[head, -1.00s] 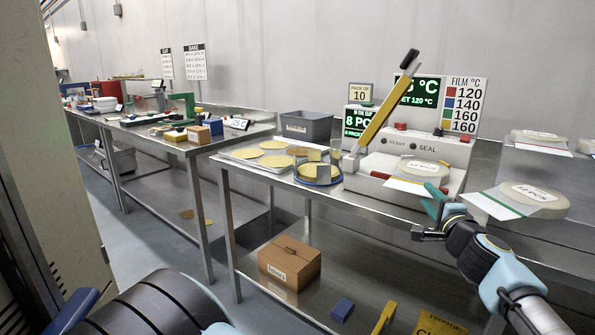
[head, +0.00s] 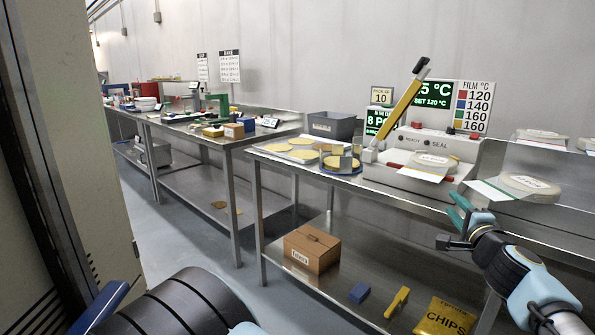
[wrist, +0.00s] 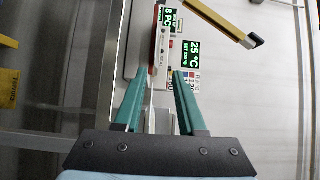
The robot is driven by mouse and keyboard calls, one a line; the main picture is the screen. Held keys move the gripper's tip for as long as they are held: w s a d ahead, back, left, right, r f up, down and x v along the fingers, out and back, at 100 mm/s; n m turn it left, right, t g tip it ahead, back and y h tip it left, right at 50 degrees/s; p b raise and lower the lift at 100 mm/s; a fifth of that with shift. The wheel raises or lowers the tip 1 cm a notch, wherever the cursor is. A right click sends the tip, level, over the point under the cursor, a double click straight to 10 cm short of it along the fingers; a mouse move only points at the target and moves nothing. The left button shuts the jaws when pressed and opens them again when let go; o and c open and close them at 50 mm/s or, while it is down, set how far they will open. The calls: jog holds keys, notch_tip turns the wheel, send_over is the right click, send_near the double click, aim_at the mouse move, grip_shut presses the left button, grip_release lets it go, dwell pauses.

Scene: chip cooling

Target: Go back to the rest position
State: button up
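My gripper (head: 459,211) is at the lower right of the head view, in front of the table edge and below the sealer. In the wrist view its two green fingers (wrist: 160,95) stand apart with nothing between them. The sealer (head: 425,150) has a yellow lever (head: 402,108) standing up at a slant. A round pack on white film (head: 433,164) lies at the front of the sealer. Another labelled round pack (head: 526,186) lies to its right, apart from my gripper.
The steel table (head: 300,172) holds a tray of round yellow chips (head: 303,153) and a grey bin (head: 330,125). A tall cabinet (head: 90,150) stands close at left.

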jog(key=w+a+f+n+g+y, duration=0.2)
jog(key=w+a+f+n+y, duration=0.15)
jog(key=a, duration=0.55)
jog(key=w+a+f+n+g+y, duration=0.2)
jog(key=w+a+f+g, duration=0.15)
jog(key=a, duration=0.45)
jog(key=w+a+f+n+g+y, duration=0.2)
jog(key=a+f+n+y, duration=0.15)
jog(key=a, duration=0.55)
jog(key=s+a+f+n+g, duration=0.25)
jog(key=a+f+g, duration=0.2)
jog(key=a, duration=0.35)
jog(key=s+a+f+n+g+h, duration=0.2)
jog(key=s+a+n+g+h, duration=0.25)
jog(key=s, duration=0.45)
jog(key=s+a+r+n+h, duration=0.1)
jog(key=s+a+r, duration=0.1)
jog(key=r, duration=0.4)
jog(key=s+a+r+h, duration=0.2)
jog(key=s+r, duration=0.2)
jog(key=r, duration=0.3)
jog(key=shift+a+r+n, duration=0.25)
jog(key=shift+n, duration=0.15)
jog(key=shift+c, duration=0.4)
